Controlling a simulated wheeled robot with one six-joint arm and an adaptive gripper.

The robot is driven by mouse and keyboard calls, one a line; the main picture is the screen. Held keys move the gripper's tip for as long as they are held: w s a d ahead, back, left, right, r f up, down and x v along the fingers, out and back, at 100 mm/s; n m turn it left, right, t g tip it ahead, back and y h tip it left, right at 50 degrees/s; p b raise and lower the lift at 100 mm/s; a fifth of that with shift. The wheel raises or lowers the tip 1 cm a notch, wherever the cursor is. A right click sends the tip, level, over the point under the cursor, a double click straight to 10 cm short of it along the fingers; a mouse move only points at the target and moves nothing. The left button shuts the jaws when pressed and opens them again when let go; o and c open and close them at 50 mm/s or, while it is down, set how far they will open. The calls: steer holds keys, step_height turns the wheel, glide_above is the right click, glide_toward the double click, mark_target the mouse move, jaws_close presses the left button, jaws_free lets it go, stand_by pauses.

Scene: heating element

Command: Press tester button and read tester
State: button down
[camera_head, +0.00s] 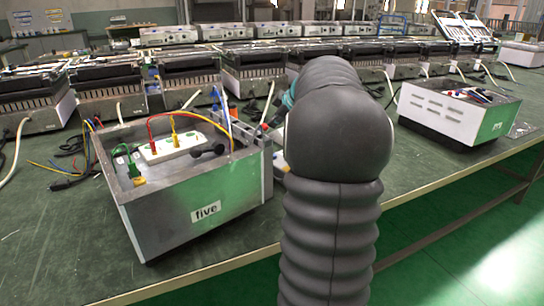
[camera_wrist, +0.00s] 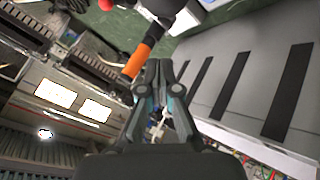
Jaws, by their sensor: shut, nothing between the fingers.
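My gripper (camera_wrist: 159,68) is shut and empty in the wrist view, with its fingertips just below an orange-and-black handle (camera_wrist: 140,60). I cannot tell whether they touch. A white piece with a bluish panel (camera_wrist: 212,4) is cut off at the top edge and may be the tester. No button can be made out. A metal box labelled "five" (camera_head: 207,211) stands left of my arm, holding a white terminal block (camera_head: 172,146) with red, yellow and green leads.
A second white box (camera_head: 455,107) stands on the right of the green table (camera_head: 60,240). A row of dark heater units (camera_head: 110,85) lines the back, with loose cables in front. The table's front edge runs under my arm. Green floor (camera_head: 480,240) lies open at right.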

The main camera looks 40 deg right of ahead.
steer(key=b, duration=0.3)
glide_above(275, 155)
step_height(275, 155, down, 7)
steer(key=shift+a+r, duration=0.15)
steer(key=shift+f+b, duration=0.65)
steer(key=shift+b, duration=0.2)
steer(key=shift+s+a+f+b, duration=0.1)
steer(key=shift+a+f+b, duration=0.05)
steer(key=shift+f+b, duration=1.25)
stand_by(1.5)
steer(key=shift+r, duration=0.45)
steer(key=shift+d+r, duration=0.25)
steer(key=shift+r, duration=0.85)
steer(key=shift+r+p, duration=0.15)
steer(key=shift+p, duration=0.15)
steer(key=shift+r+p, duration=1.1)
steer(key=shift+r, duration=1.35)
